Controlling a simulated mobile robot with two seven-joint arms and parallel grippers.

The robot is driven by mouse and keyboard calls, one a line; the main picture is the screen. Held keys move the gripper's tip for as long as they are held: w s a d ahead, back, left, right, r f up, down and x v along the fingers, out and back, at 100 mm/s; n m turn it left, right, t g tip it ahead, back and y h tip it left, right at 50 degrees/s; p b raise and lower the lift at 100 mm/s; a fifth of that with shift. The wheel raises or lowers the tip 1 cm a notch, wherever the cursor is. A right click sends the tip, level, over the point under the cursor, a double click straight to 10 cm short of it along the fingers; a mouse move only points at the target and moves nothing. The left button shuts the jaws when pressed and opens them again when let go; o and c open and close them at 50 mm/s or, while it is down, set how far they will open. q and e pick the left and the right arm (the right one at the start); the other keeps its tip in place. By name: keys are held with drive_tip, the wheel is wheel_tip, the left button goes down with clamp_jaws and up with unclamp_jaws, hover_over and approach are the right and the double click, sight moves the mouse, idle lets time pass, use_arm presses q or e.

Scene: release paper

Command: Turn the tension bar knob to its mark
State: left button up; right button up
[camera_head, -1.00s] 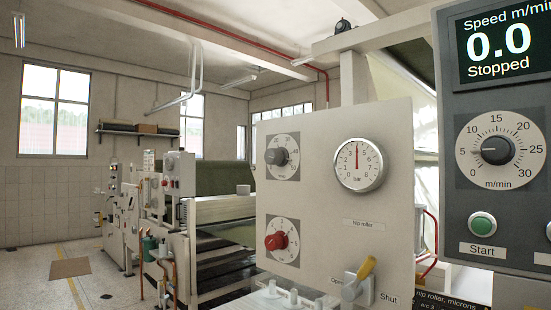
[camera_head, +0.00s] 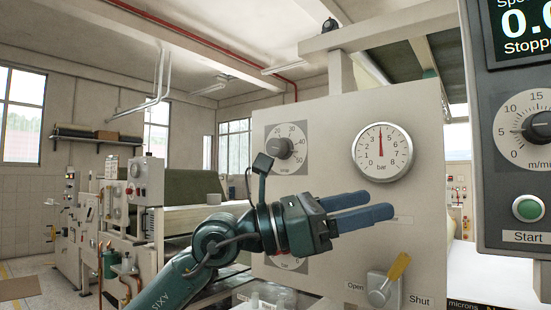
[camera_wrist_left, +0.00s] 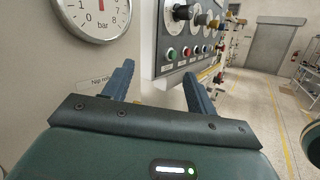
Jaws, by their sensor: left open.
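The pale panel (camera_head: 330,130) carries a dark knob (camera_head: 281,149) on a numbered dial at its upper left. A second dial (camera_head: 290,264) sits below it; only its lower edge shows, and its red knob is hidden behind my left gripper. I cannot tell by label which knob is the tension bar one. My left gripper (camera_head: 378,206) is open and empty in front of the panel, fingers pointing right, below the bar gauge (camera_head: 383,151). In the left wrist view its fingers (camera_wrist_left: 158,73) are apart with nothing between them.
A yellow-handled Open/Shut lever (camera_head: 398,266) sits at the panel's lower right. A grey console (camera_head: 512,75) with a speed knob (camera_head: 540,127) and green Start button (camera_head: 528,208) stands at the right. Other machinery (camera_head: 125,205) stands behind at the left.

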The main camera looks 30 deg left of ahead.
use_arm(q)
drive_tip(key=w+a+r+t+y, duration=0.1)
drive_tip(key=a+r+t+y, duration=0.35)
drive_tip(key=a+y, duration=0.35)
drive_tip(key=n+t+y, duration=0.2)
drive_tip(key=n+y, duration=0.3)
drive_tip(key=y, duration=0.3)
approach(272, 146)
drive_tip(key=shift+h, duration=0.3)
drive_tip(key=w+p, duration=0.1)
drive_tip(key=w, duration=0.2)
drive_tip(key=w+p, duration=0.1)
drive_tip(key=w, duration=0.3)
drive_tip(key=w+p, duration=0.2)
drive_tip(key=w, duration=0.1)
drive_tip(key=shift+w+d+f, duration=0.1)
drive_tip(key=shift+w+d, duration=0.05)
drive_tip(key=shift+d, duration=0.2)
drive_tip(key=shift+w, duration=0.35)
use_arm(e)
drive_tip(key=shift+s+d+r+m+g+h, duration=0.15)
drive_tip(key=shift+d+h, duration=0.1)
drive_tip(key=shift+d, duration=0.2)
drive_tip(key=shift+d+r+m+g+h, duration=0.15)
drive_tip(key=shift+d+h, duration=0.1)
drive_tip(key=shift+d, duration=0.2)
